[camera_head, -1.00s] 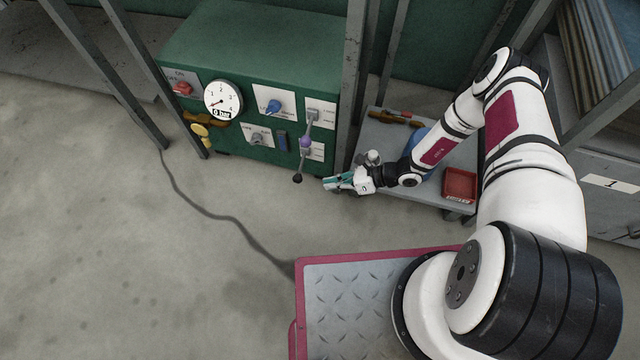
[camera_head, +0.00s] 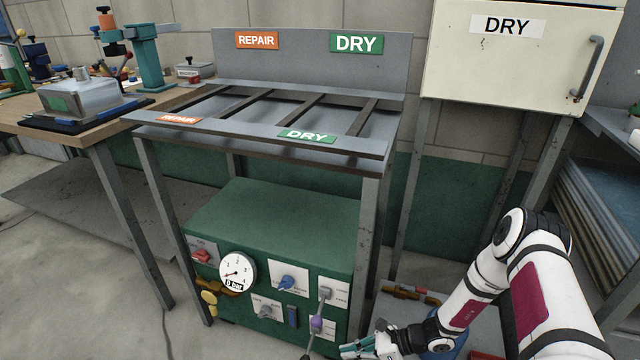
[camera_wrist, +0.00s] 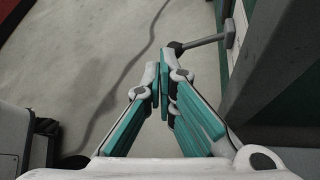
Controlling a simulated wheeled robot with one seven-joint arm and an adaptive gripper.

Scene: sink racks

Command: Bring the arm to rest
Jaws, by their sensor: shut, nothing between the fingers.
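My gripper (camera_head: 362,346) is at the bottom of the head view, low in front of the right end of the green machine (camera_head: 275,222). In the wrist view its teal-padded fingers (camera_wrist: 160,82) meet at the tips with nothing between them. A lever with a dark knob (camera_wrist: 176,47) stands out from the machine just beyond the fingertips; I cannot tell whether they touch it. My arm (camera_head: 500,275) reaches in from the lower right, bent at the elbow.
A rack (camera_head: 262,128) labelled REPAIR and DRY stands over the machine. The gauge (camera_head: 237,271) reads near zero. A white DRY cabinet (camera_head: 512,60) hangs at the right. A wooden workbench (camera_head: 110,128) stands left. A low shelf lies behind my gripper.

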